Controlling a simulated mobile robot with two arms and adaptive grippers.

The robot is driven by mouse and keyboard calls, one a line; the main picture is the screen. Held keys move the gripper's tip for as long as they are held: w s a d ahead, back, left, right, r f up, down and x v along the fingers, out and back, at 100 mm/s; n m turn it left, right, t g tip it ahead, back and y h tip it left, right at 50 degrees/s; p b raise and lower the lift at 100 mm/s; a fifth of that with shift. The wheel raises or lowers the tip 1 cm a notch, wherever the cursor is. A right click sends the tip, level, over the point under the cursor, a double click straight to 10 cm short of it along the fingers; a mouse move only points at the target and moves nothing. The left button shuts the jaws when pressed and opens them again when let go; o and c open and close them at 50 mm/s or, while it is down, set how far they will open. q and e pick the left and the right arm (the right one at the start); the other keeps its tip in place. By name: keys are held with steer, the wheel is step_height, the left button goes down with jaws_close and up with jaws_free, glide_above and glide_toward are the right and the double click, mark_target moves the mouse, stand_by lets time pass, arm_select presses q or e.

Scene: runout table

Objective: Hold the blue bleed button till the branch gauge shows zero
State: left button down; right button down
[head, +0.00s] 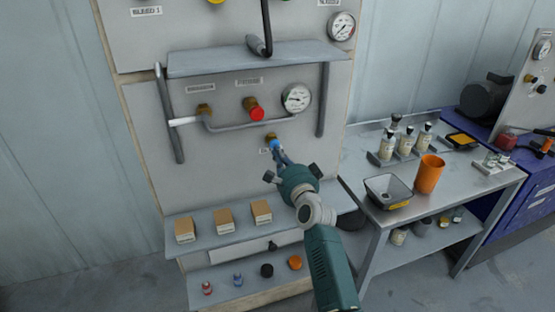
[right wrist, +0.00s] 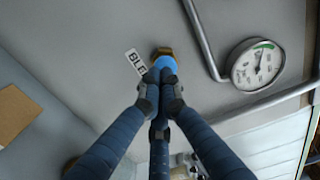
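The blue bleed button (head: 275,145) sits on a brass fitting low on the grey panel, below the pipe. My right gripper (head: 279,156) is right in front of it. In the right wrist view its fingertips (right wrist: 159,88) are drawn together against or just short of the blue button (right wrist: 165,63); I cannot tell whether it is pressed in. The branch gauge (head: 297,97) is a round white dial above and right of the button. It also shows in the right wrist view (right wrist: 257,63), with a green band; its reading is too small to be sure. My left gripper is out of view.
A red knob (head: 257,114) and a white-handled valve (head: 186,121) sit on the pipe above the button. A shelf (head: 247,59) juts out higher up. Small boxes (head: 224,217) stand on a ledge below. A side table (head: 363,155) holds bottles and an orange cup (head: 429,174).

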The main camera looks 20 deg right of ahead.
steer(key=shift+w, duration=0.55)
